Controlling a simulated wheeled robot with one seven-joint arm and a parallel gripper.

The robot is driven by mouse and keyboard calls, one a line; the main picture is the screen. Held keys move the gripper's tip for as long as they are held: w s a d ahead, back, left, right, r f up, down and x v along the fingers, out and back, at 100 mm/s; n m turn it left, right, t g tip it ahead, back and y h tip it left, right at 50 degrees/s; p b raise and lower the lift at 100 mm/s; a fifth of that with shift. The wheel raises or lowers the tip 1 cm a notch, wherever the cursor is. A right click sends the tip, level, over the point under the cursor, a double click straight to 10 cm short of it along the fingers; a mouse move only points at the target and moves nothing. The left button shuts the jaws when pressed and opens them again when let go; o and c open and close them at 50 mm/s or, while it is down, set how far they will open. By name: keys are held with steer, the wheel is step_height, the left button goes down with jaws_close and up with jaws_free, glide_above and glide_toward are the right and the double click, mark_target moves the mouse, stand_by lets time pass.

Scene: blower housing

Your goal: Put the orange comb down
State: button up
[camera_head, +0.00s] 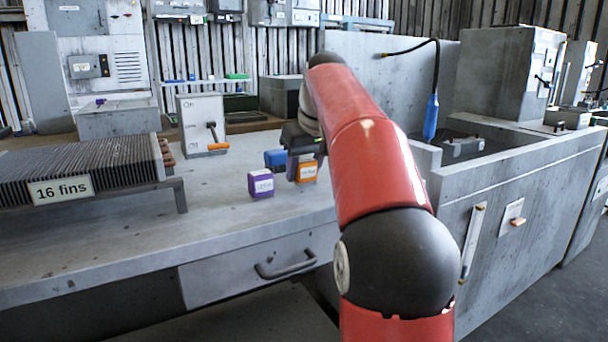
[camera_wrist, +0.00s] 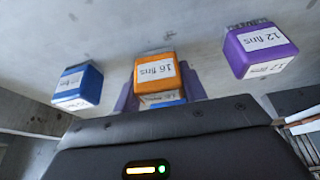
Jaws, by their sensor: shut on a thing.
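The orange comb (camera_head: 307,172) is a small block with a white label, which reads "16 fins" in the wrist view (camera_wrist: 154,67). My gripper (camera_head: 301,162) points down over the worktop and is shut on it; its two purplish fingers (camera_wrist: 158,94) flank the comb in the wrist view. The comb is at or just above the worktop; I cannot tell whether it touches. My gripper partly hides its upper part in the head view.
A purple comb (camera_head: 261,184), labelled "12 fins" in the wrist view (camera_wrist: 262,48), and a blue comb (camera_head: 275,158) stand close by, apart from the orange one. A finned block (camera_head: 80,170) labelled "16 fins" is at left. The worktop (camera_head: 225,220) in front is clear.

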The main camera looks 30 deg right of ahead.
mark_target(303, 160)
steer(key=shift+f, duration=0.2)
steer(key=shift+f, duration=0.15)
steer(key=o, duration=0.9)
steer(key=shift+f+b, duration=0.15)
steer(key=shift+b, duration=0.15)
steer(key=v, duration=0.2)
steer(key=p+v, duration=0.1)
steer(key=v, duration=0.2)
steer(key=p+v, duration=0.1)
steer(key=v, duration=0.1)
steer(key=shift+w+a+r, duration=0.15)
steer(key=shift+w+r, duration=0.1)
steer(key=shift+r, duration=0.05)
steer(key=shift+s+r, duration=0.15)
steer(key=shift+r, duration=0.15)
